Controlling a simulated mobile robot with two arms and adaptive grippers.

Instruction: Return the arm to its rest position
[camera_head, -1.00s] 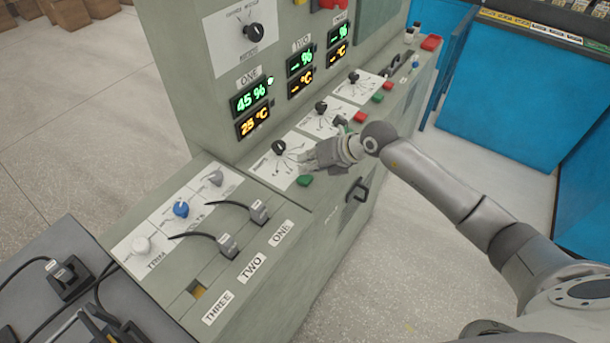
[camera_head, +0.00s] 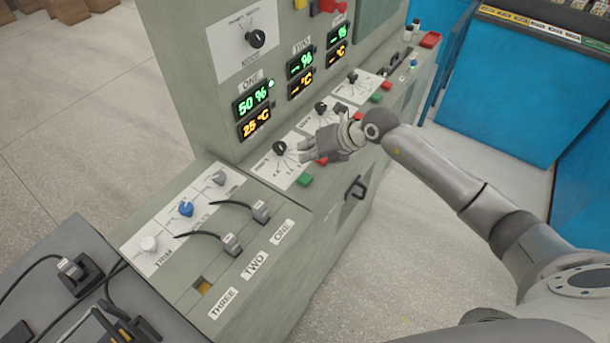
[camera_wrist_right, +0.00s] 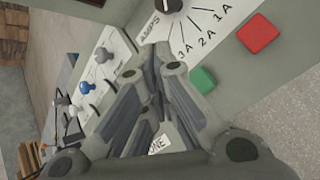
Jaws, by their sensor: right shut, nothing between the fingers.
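My right arm (camera_head: 440,165) reaches in from the right in the head view. My right gripper (camera_head: 308,150) is shut and empty, in front of the console (camera_head: 190,90) beside the dial plate under display ONE. The wrist view shows its fingers (camera_wrist_right: 155,75) together with nothing between them. The black amps dial (camera_head: 279,147) is just left of the fingertips, and also shows at the top of the wrist view (camera_wrist_right: 172,4). The green button (camera_head: 305,180) lies below the gripper. The red button (camera_head: 322,160) is partly hidden by it. My left gripper is not seen.
Display ONE (camera_head: 253,102) reads 50 % and 25 °C. Plugs sit in the sockets labelled ONE (camera_head: 261,211) and TWO (camera_head: 232,244); the opening by THREE (camera_head: 203,286) is empty. A dark handle (camera_head: 355,188) juts from the console front. Blue panels (camera_head: 510,90) stand at the right, with open floor between.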

